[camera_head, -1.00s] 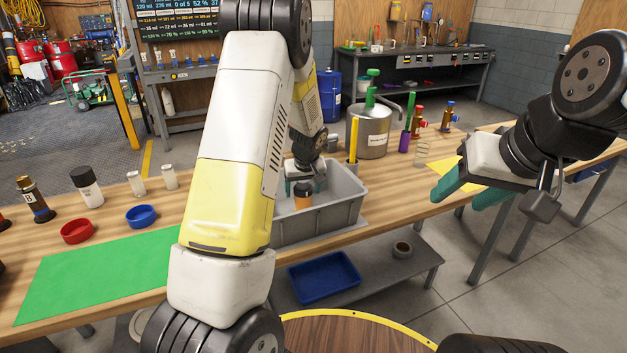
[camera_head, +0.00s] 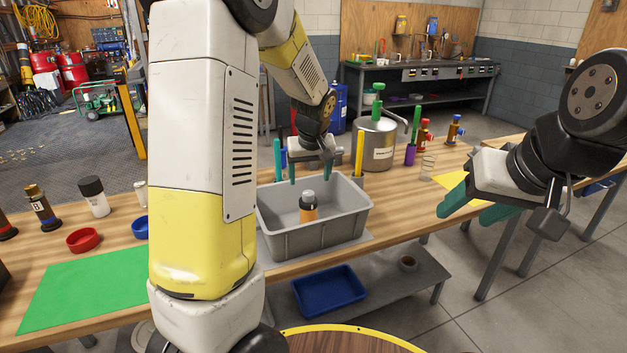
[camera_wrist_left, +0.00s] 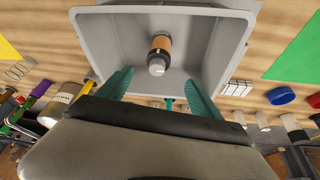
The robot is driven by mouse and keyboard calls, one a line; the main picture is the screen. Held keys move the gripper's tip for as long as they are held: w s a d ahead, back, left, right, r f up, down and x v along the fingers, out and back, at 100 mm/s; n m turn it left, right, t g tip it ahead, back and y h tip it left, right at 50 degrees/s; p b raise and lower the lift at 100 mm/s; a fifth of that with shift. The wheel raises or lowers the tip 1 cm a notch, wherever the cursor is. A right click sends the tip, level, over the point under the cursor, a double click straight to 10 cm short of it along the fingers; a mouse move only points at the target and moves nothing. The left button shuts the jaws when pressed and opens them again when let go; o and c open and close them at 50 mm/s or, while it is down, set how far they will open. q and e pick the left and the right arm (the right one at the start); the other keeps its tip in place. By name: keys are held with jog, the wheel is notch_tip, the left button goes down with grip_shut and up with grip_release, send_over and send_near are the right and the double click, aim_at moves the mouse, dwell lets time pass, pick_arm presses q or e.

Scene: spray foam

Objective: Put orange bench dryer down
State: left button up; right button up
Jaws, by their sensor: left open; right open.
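The orange bench dryer, a small bottle with an orange band and a grey-and-black top (camera_head: 308,214), stands inside the grey bin (camera_head: 312,247) on the wooden bench. In the left wrist view the dryer (camera_wrist_left: 162,45) shows between and beyond my open fingers, apart from both. My left gripper (camera_head: 310,178) is open and empty above the back part of the bin; its green fingers (camera_wrist_left: 158,80) also show in the left wrist view. My right gripper (camera_head: 467,213) is open and empty at the right, by the yellow mat.
A steel pressure pot (camera_head: 376,145) and a yellow stick (camera_head: 359,155) stand just behind the bin. A green mat (camera_head: 85,290), a red dish (camera_head: 83,240) and a blue dish (camera_head: 140,227) lie left. A blue tray (camera_head: 328,291) is on the lower shelf.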

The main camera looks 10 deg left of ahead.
pick_arm(q)
jog(key=s+d+r+m+h, duration=0.1)
jog(key=s+r, duration=0.3)
jog(key=s, duration=0.5)
jog(key=s+d+r+m+t+h, duration=0.1)
jog(key=s+r, duration=0.3)
jog(key=s, duration=0.5)
jog(key=s+r+m+t+h, duration=0.1)
jog(key=s+r+m, duration=0.2)
jog(key=s, duration=0.6)
jog(key=shift+s+d+r+h, duration=0.3)
jog(key=shift+s+d+r, duration=0.1)
jog(key=shift+r, duration=0.5)
